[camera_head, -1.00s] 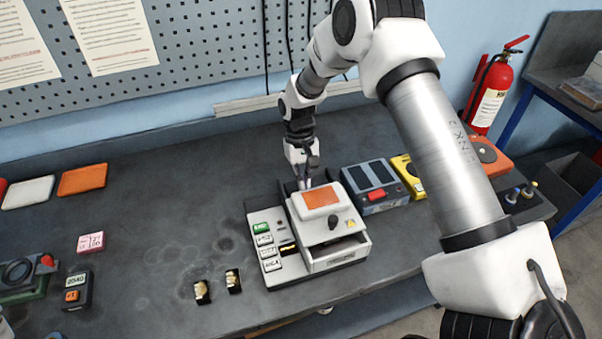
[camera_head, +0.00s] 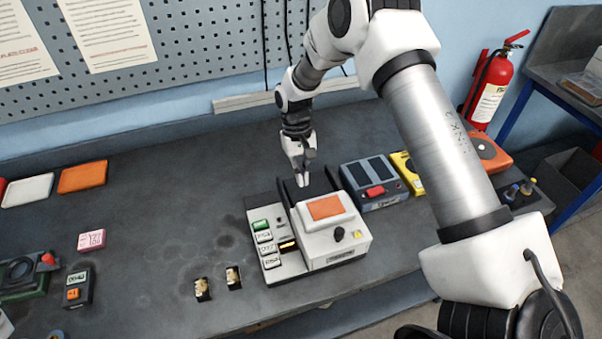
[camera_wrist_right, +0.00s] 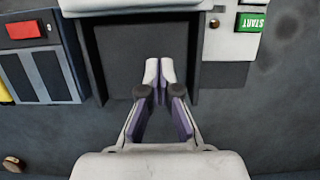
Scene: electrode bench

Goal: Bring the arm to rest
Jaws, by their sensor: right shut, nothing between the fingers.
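My right gripper (camera_head: 304,183) is shut and empty, just behind the white machine (camera_head: 338,246) with the orange panel on its lid (camera_head: 326,208). In the right wrist view its two fingertips (camera_wrist_right: 159,70) are together above a dark flat area at the back of the machine, with nothing between them. The machine's lid appears lowered, with no front gap showing. My left gripper is not in view.
A green START button (camera_head: 260,226) and several white buttons line the machine's left side. A blue-grey box with a red button (camera_head: 375,190) stands to its right. Two small gold pieces sit in slots in the bench (camera_head: 160,240), whose middle left is mostly bare.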

